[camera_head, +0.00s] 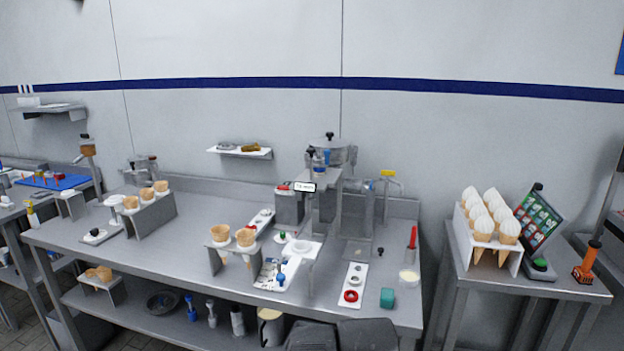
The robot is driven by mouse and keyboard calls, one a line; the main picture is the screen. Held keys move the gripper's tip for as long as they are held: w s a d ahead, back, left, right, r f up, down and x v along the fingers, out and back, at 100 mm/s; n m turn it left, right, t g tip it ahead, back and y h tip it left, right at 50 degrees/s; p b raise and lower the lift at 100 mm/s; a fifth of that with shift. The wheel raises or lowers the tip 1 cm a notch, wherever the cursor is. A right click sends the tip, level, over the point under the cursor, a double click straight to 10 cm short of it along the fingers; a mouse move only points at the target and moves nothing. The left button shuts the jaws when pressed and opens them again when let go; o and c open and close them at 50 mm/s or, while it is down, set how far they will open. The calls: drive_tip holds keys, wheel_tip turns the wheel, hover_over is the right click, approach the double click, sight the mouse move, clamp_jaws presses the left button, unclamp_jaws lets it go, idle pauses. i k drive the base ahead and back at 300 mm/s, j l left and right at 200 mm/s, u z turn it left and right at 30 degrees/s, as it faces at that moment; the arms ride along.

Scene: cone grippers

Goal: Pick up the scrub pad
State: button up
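A small teal-green block (387,298), which looks like the scrub pad, sits on the steel worktable (200,262) near its front right corner. It lies right of a white strip (353,285) with a red ring and below a small round cream-coloured tub (409,278). Nothing covers it. My gripper is not recognisable in this view. Dark grey parts at the bottom centre edge look like my own body, and they stay clear of the green block.
Cone holders (233,257) and a dispensing machine (325,200) stand left of and behind the block. A red-handled tool (412,238) is behind it. A gap separates this table from the right side table (560,285). The table's front edge is close to the block.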

sight(387, 294)
drive_tip(key=k+j, duration=0.2)
drive_tip(key=i+l+u, duration=0.15)
drive_tip(key=l, duration=0.2)
drive_tip(key=i+l+u, duration=0.15)
drive_tip(key=l, duration=0.2)
drive_tip(key=i+l+u, duration=0.15)
drive_tip(key=l, duration=0.25)
drive_tip(key=l+u, duration=0.15)
drive_tip(key=l, duration=0.25)
drive_tip(key=i, duration=0.05)
